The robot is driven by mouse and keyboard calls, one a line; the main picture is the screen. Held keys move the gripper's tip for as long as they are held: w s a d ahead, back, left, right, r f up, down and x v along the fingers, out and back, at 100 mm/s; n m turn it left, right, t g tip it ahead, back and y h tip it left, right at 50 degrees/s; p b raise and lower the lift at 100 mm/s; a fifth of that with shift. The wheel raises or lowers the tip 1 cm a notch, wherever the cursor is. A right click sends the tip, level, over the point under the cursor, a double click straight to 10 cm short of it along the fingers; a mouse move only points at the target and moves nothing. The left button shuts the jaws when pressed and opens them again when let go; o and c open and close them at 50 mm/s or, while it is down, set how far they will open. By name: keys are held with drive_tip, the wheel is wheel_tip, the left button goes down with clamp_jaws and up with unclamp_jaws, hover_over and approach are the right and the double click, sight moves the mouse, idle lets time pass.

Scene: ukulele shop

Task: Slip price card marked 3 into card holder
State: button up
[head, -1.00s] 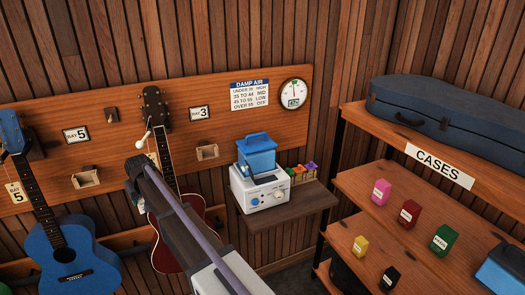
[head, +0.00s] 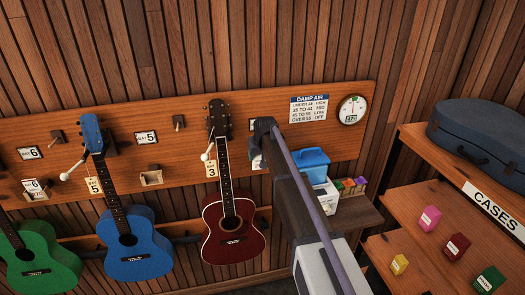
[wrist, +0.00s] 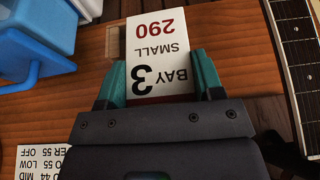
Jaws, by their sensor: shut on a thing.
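The price card (wrist: 158,45) reads "BAY 3 SMALL 290" and appears upside down in the wrist view. My gripper (wrist: 152,82) is shut on it, with a teal finger at each side. The card's far end sticks out beyond the fingertips over the wooden wall board. A pale wooden piece (wrist: 116,42) beside the card looks like part of the bay 3 card holder; I cannot tell whether the card touches it. In the head view my gripper (head: 258,150) is at the board right of the red ukulele, and my arm hides most of that spot.
The red ukulele (head: 233,225) hangs close on the left. A blue container (head: 312,160) stands on a white device (head: 325,195) to the right. Another wooden holder (head: 151,178) is on the board near the blue ukulele (head: 130,245). The damp air chart (head: 309,108) is above right.

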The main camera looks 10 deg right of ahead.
drive_tip(key=w+d+r+p, duration=0.2)
drive_tip(key=w+r, duration=0.2)
wheel_tip(320, 180, down, 6)
drive_tip(key=b, duration=0.5)
drive_tip(key=shift+w+b, duration=0.1)
drive_tip(key=shift+b, duration=0.2)
drive_tip(key=shift+r, duration=0.3)
drive_tip(key=shift+f, duration=0.15)
drive_tip(key=o, duration=1)
drive_tip(key=shift+c, duration=0.2)
